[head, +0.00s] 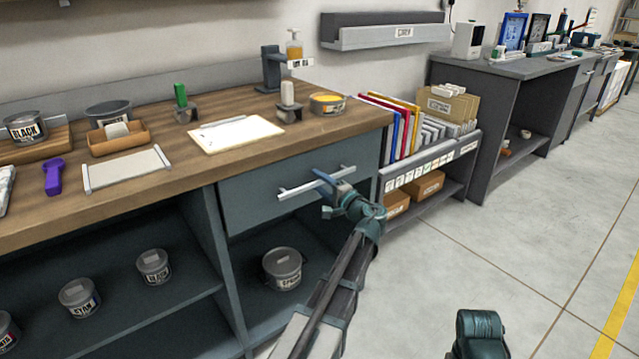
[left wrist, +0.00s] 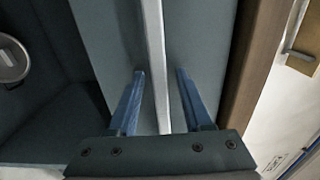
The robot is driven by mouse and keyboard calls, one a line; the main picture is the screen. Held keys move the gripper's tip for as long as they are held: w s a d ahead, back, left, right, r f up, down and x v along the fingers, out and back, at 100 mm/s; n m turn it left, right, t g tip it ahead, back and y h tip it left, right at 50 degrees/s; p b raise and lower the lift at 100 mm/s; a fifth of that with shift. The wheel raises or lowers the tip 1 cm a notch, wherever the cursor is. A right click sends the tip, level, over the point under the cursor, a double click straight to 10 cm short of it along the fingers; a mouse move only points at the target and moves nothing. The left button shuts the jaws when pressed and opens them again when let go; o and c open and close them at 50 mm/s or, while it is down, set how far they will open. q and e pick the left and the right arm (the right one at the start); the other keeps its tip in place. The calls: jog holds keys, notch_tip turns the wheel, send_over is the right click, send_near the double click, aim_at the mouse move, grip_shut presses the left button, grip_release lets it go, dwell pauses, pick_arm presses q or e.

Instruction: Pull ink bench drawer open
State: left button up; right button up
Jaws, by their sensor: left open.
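The ink bench drawer (head: 248,210) has a grey-blue front under the wooden top, and it looks closed. Its pale bar handle (head: 290,191) runs across the front. My left gripper (head: 324,179) is at the middle of this handle, with the arm coming up from below. In the left wrist view, the handle (left wrist: 153,45) runs between the two blue fingers of my left gripper (left wrist: 160,85). The fingers stand apart, with a gap on each side of the bar. My right gripper does not show; only a teal part of my right arm is at the bottom.
The bench top (head: 225,170) holds a clipboard (head: 235,134), a yellow ink tin (head: 327,104) and a purple tool (head: 53,177). An open shelf below holds a tin (head: 283,268). A file rack (head: 425,155) stands right of the drawer. The floor (head: 540,220) at right is clear.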

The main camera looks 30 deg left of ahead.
pick_arm(q)
grip_shut()
dwell(1.4)
